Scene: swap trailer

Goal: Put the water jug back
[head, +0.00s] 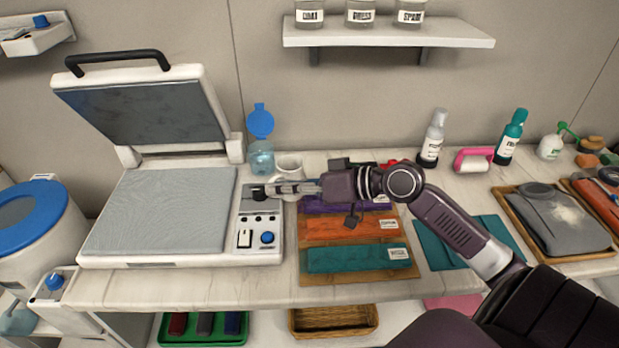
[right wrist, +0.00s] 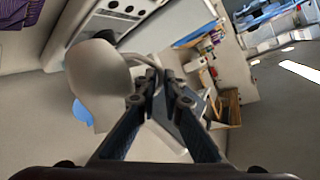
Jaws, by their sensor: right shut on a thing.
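The white water jug (right wrist: 98,78) fills the left of the right wrist view. Its curved handle reaches between the fingertips of my right gripper (right wrist: 160,85), which is shut on it. In the head view the right gripper (head: 270,189) points left, over the edge of the heat press's control panel. The pale jug (head: 289,163) shows just behind it, partly hidden by the gripper. I cannot tell whether its base touches the table. My left gripper is not in view.
The open heat press (head: 165,215) stands to the left, and a clear blue-lidded container (head: 261,155) is close beside the jug. Coloured folded cloths (head: 355,260) lie to the right. Spray bottles (head: 432,138) stand at the back. A wall shelf (head: 388,38) holds several jars.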

